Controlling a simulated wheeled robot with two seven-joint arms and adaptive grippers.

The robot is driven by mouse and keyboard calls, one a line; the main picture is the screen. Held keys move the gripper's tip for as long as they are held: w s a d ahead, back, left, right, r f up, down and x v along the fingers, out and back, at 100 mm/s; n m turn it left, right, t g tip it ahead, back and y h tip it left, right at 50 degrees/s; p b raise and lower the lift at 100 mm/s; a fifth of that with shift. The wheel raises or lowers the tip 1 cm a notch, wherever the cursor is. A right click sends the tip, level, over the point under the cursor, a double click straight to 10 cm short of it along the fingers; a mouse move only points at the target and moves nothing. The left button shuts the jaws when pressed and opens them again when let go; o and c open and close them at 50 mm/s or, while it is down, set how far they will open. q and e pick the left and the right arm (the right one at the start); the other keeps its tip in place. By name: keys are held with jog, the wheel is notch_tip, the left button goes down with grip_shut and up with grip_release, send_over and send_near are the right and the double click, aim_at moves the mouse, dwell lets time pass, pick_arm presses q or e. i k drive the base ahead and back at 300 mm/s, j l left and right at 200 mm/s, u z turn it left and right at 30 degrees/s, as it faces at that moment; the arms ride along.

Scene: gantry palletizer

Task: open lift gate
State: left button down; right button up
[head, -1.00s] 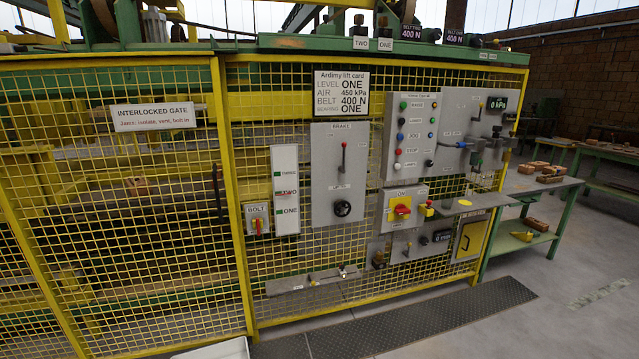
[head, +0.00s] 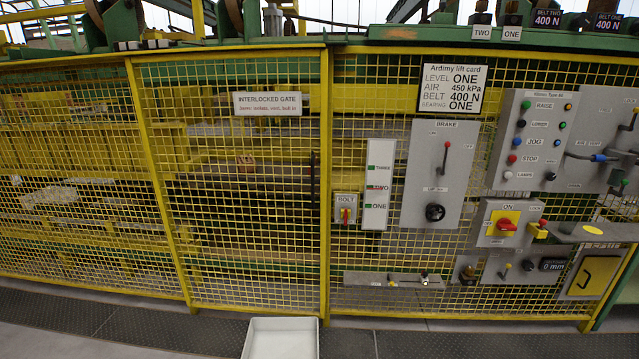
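The lift gate (head: 230,190) is a yellow-framed mesh panel left of the controls, and it looks closed. It carries a white sign (head: 267,103) reading "INTERLOCKED GATE" and a dark upright handle (head: 313,180) near its right edge. A bolt switch box (head: 346,208) with a red lever on a yellow ground is just right of the gate post. A level indicator (head: 378,185) marked THREE, TWO, ONE is beside it. A grey brake panel (head: 437,172) has a red-tipped lever and a black knob. Neither gripper is in view.
A red and yellow rotary switch (head: 506,225) marked ON and a button panel (head: 535,140) are at the right. A lift card (head: 452,88) hangs above. A white tray (head: 279,340) lies on the floor before the fence. Dark floor mats line the fence.

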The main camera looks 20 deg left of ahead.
aim_at(248, 103)
jog(key=u, duration=1.25)
